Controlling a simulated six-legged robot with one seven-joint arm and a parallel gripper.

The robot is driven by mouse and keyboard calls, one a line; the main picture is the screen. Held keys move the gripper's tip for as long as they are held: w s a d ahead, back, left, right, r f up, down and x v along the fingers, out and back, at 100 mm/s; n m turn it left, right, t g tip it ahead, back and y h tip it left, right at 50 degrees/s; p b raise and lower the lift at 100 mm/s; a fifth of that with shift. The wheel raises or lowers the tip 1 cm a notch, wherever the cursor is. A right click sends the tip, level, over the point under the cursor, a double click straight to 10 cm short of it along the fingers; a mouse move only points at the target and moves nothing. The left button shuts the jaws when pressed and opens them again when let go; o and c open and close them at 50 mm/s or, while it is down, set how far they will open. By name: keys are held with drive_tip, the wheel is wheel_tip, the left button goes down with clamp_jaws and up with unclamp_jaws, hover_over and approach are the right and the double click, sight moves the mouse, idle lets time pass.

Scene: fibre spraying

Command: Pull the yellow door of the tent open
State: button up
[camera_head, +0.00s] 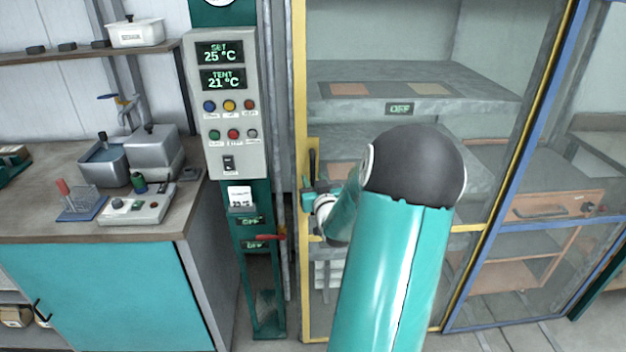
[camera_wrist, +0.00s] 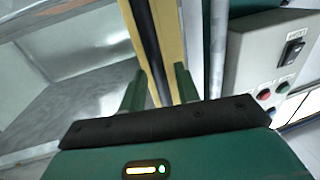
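The yellow door (camera_head: 300,90) of the tent is a clear panel in a yellow frame. Its left edge stands close beside the grey post, and it looks closed. A dark upright handle (camera_head: 312,162) sits on a yellow plate at that edge. My gripper (camera_head: 308,197) is at the handle's lower part, largely hidden by my arm. In the wrist view, my gripper's green fingers (camera_wrist: 159,88) are apart, one on each side of the dark handle (camera_wrist: 150,45). Gaps show between the handle and both fingers. The handle's lower end is hidden behind my gripper.
A control box (camera_head: 224,110) reading SET 25 °C and TENT 21 °C stands just left of the door. A workbench (camera_head: 90,225) with lab items is further left. A blue-framed panel (camera_head: 517,165) adjoins on the right. Grey shelves (camera_head: 400,75) are behind the door.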

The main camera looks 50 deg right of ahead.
drive_tip(key=shift+w+d, duration=0.35)
drive_tip(key=shift+w, duration=0.15)
drive_tip(key=shift+c, duration=0.2)
clamp_jaws()
